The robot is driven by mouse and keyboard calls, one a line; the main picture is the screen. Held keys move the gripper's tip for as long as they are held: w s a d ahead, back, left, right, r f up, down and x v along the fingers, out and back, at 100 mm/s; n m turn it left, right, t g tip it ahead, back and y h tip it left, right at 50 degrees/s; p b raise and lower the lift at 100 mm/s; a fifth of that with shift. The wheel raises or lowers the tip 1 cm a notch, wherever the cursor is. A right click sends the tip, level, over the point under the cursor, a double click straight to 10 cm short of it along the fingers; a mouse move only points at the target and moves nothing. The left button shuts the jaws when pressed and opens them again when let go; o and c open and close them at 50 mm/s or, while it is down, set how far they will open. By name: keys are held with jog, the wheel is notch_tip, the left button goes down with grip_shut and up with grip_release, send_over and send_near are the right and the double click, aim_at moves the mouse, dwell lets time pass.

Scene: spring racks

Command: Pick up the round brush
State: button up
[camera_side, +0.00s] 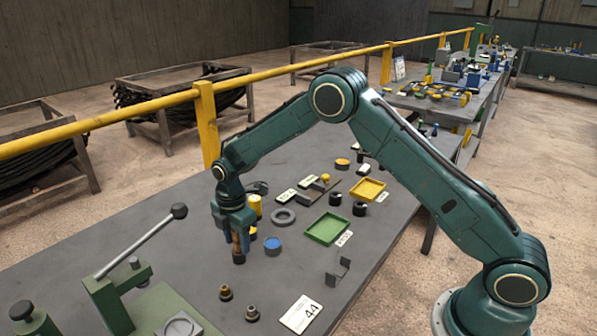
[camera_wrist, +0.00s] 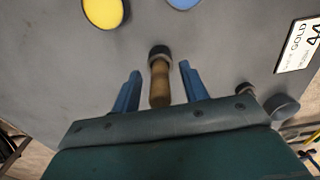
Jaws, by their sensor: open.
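The round brush (camera_side: 238,254) stands upright on the grey bench in the side view, dark head down and wooden handle up. In the wrist view its brown handle (camera_wrist: 159,84) points toward my gripper, with the dark head at the far end. My gripper (camera_side: 237,232) points down over the brush, and the handle's upper part is partly hidden by the fingers. In the wrist view the two blue fingers (camera_wrist: 159,72) are open, one on each side of the handle, with a visible gap on both sides.
A yellow cylinder (camera_side: 255,205) and a blue-topped round piece (camera_side: 272,246) stand close by. A grey ring (camera_side: 282,217), green tray (camera_side: 328,229) and yellow tray (camera_side: 367,189) lie beyond. Small brass-coloured fittings (camera_side: 226,292) and a white card (camera_side: 300,314) are nearer. A lever press (camera_side: 110,297) stands left.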

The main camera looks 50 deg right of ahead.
dwell(0.4)
grip_shut()
jog(key=shift+r, duration=0.1)
notch_tip(320, 180, up, 20)
dwell(0.8)
dwell(0.5)
